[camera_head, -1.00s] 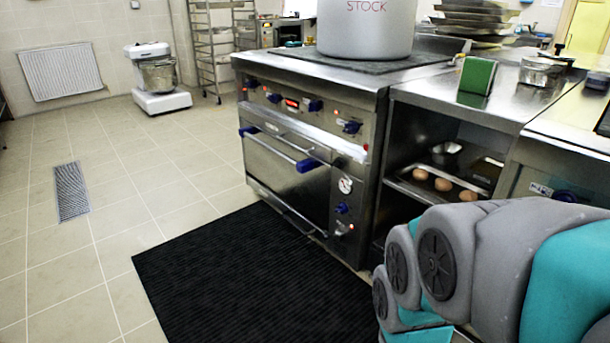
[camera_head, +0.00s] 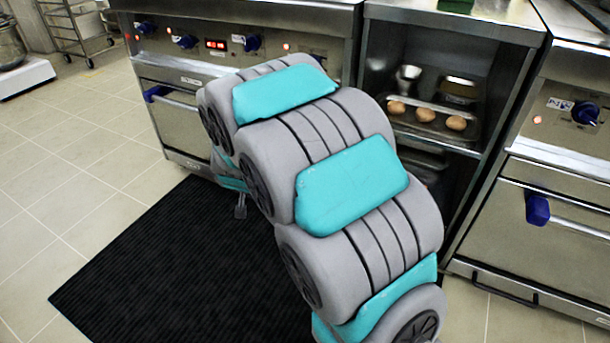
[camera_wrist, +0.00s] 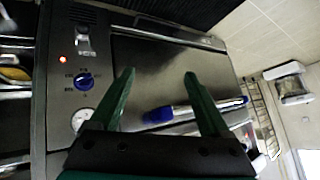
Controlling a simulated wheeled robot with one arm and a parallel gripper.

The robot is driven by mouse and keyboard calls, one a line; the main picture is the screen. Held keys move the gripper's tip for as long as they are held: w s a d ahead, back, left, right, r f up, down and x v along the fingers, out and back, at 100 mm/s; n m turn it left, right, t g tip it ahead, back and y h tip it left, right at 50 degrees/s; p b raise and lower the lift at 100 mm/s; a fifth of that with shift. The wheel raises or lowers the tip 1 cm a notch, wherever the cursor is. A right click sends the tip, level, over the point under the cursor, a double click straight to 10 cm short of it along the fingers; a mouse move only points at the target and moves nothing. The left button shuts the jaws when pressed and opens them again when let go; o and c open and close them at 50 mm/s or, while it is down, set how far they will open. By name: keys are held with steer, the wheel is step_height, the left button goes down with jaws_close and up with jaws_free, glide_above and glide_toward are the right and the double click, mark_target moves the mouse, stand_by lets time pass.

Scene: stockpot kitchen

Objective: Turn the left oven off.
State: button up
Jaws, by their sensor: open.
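The left oven (camera_head: 170,115) stands behind my arm in the head view, which hides the right part of its front. In the wrist view the oven door (camera_wrist: 165,70) is seen turned sideways, with its blue-ended handle (camera_wrist: 200,110). Left of the door is a control strip with a blue knob (camera_wrist: 84,80), a lit red lamp (camera_wrist: 63,59), a small switch (camera_wrist: 84,39) and a round gauge (camera_wrist: 81,120). My gripper (camera_wrist: 160,73) is open and empty in front of the door. The knob lies to the left of both fingers, apart from them. The knob's exact setting is too small to read.
Upper stove knobs (camera_head: 186,41) and a red display (camera_head: 216,44) line the panel above. An open shelf (camera_head: 440,150) holds a tray with eggs (camera_head: 425,114). A second oven (camera_head: 540,225) stands at right.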

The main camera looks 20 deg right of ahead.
steer(key=shift+w+d+f+m+t+h+b, duration=0.35)
steer(key=shift+w+d+f+m+h+b, duration=0.85)
steer(key=shift+d, duration=2.4)
steer(key=shift+w+d+f+m+t+h+b, duration=0.2)
steer(key=shift+w+d+f+t+h+b, duration=0.35)
steer(key=shift+w+d+f+h, duration=1.55)
steer(key=shift+w+d+f+m+t+h+b, duration=0.2)
steer(key=shift+w+d+f+m+h+b, duration=1.1)
steer(key=shift+d+h, duration=2.75)
steer(key=shift+s+d+f+n+y+p, duration=0.15)
steer(key=shift+s+d+f+n+y, duration=0.15)
steer(key=shift+d+y, duration=0.25)
steer(key=shift+s+d+f+n+y+p, duration=0.15)
steer(key=shift+s+d+n+y, duration=0.15)
steer(key=shift+s+d+y, duration=0.15)
jaws_close()
